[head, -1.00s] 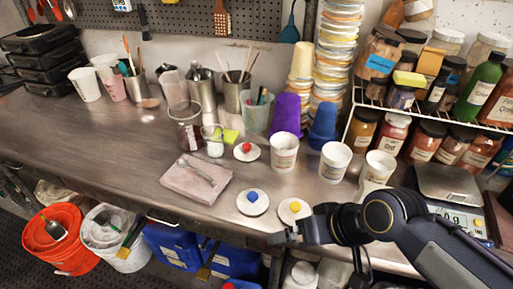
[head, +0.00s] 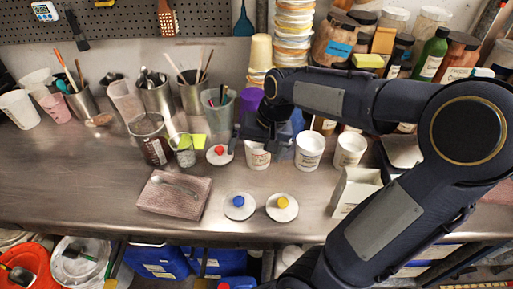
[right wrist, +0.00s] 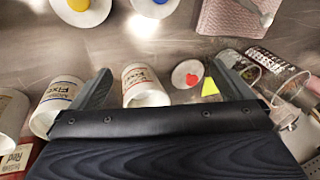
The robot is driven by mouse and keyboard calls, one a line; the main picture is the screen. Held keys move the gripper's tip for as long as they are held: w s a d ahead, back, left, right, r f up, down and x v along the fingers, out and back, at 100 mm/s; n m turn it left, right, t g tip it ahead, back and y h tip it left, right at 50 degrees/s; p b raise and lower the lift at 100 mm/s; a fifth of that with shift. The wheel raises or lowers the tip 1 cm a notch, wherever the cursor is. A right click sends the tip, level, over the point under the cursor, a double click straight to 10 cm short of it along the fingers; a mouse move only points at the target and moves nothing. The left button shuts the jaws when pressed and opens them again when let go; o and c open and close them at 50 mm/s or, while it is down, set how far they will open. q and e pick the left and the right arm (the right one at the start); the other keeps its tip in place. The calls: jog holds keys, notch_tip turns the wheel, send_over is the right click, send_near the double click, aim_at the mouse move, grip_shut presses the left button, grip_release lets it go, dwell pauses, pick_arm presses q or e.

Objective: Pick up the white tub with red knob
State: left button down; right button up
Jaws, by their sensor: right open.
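A white disc with a red knob (head: 219,153) lies flat on the steel bench; it also shows in the right wrist view (right wrist: 188,74). Beside it, on its right, stands a white labelled tub (head: 257,158), partly hidden by my right gripper in the head view. This tub shows more fully in the right wrist view (right wrist: 143,88). No knob is visible on the tub itself. My right gripper (head: 264,143) is open above and behind the tub. In the right wrist view, tub and disc both appear between the spread fingers (right wrist: 163,70). I cannot tell whether a finger touches the tub.
More white tubs (head: 309,150) (head: 350,150) stand to the right. Discs with a blue knob (head: 239,206) and a yellow knob (head: 282,207) lie in front. A glass beaker (head: 150,140) stands left, and a pinkish slab (head: 173,195) with a spoon lies front left. Stacked cups (head: 292,40) rise behind.

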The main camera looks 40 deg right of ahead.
aim_at(258, 151)
jog(key=w+d+f+m+g+h+p, duration=0.2)
jog(key=w+d+m+h, duration=0.1)
jog(key=w+d, duration=0.45)
jog(key=f, duration=0.4)
jog(key=w+f+p, duration=0.1)
jog(key=f, duration=0.1)
jog(key=shift+f, duration=0.3)
jog(key=shift+w+d+f, duration=0.1)
jog(key=shift+f, duration=0.45)
jog(key=c, duration=1.1)
jog(key=shift+o, duration=0.2)
jog(key=shift+r, duration=0.1)
